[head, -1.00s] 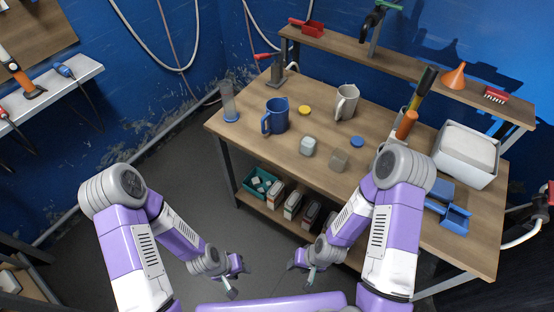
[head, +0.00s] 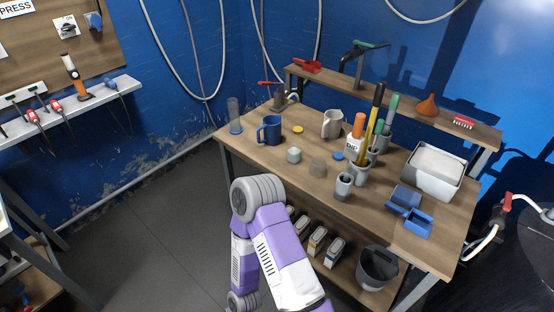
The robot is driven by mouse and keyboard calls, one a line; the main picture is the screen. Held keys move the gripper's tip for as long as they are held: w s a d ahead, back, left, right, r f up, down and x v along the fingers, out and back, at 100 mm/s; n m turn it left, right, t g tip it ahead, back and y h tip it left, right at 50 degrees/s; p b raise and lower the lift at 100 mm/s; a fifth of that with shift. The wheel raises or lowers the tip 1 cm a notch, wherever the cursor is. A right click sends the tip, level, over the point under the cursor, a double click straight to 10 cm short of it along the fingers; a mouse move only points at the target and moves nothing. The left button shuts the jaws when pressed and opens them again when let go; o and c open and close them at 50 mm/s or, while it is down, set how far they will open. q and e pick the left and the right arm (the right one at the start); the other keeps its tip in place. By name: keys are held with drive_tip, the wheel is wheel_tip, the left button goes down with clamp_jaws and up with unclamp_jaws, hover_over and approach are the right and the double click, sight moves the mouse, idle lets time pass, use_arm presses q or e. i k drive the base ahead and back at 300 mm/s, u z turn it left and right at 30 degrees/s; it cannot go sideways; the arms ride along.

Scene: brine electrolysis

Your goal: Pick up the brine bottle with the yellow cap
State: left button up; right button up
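I cannot make out a bottle with a yellow cap for certain. A flat yellow disc (head: 298,130) lies on the workbench (head: 250,152) behind a small pale jar (head: 293,156), with no bottle body visible under it. A white labelled bottle with an orange top (head: 354,144) stands at the middle right of the bench. Several white containers (head: 334,250) stand on the lower shelf, partly hidden by my arm. One purple and white arm of mine, seemingly the right, is bent in front of the bench. Neither gripper is in view.
A blue mug (head: 269,130), a clear cylinder (head: 235,122), a pale jug (head: 332,123), a blue disc (head: 338,156) and a grey cup (head: 344,186) stand on the bench. A white bin (head: 434,190) and blue tray (head: 418,222) are right. Floor at left is clear.

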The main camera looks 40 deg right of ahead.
sight(293, 154)
drive_tip(key=z, duration=0.05)
drive_tip(key=i, duration=1.55)
drive_tip(key=z, duration=1.35)
drive_tip(key=i, duration=0.85)
drive_tip(key=z, duration=1)
